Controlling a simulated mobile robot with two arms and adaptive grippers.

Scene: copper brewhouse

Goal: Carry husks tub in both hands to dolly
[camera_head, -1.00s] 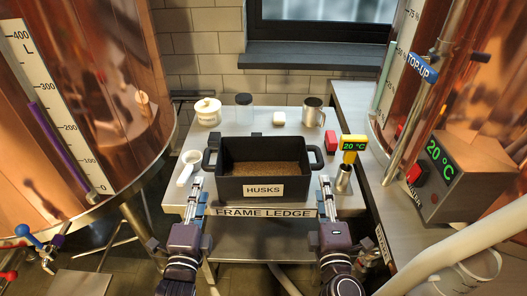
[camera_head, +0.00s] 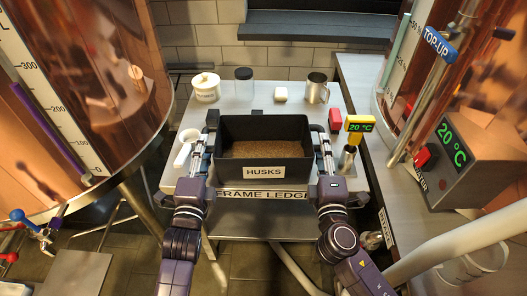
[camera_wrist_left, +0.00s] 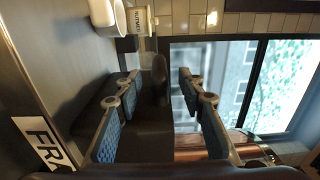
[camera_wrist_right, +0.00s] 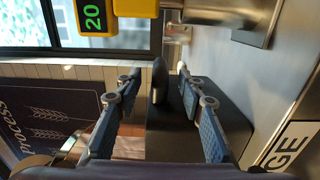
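The black husks tub (camera_head: 264,170), filled with brown grain and labelled HUSKS, rests level on the metal frame ledge (camera_head: 233,104). My left gripper (camera_head: 208,134) is at its left handle. In the left wrist view, that gripper (camera_wrist_left: 159,76) is open, its blue-padded fingers on either side of the dark handle (camera_wrist_left: 158,78) with gaps. My right gripper (camera_head: 319,140) is at the right handle. In the right wrist view, that gripper (camera_wrist_right: 158,74) is also open, with the dark handle (camera_wrist_right: 159,80) between its fingers. I can make out no dolly in these views.
A yellow thermometer display (camera_head: 359,125) on a metal cup and a red block (camera_head: 335,120) stand close on the right. A lidded jar (camera_head: 206,87), glass jar (camera_head: 244,86), white block (camera_head: 281,94) and mug (camera_head: 317,88) stand behind.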

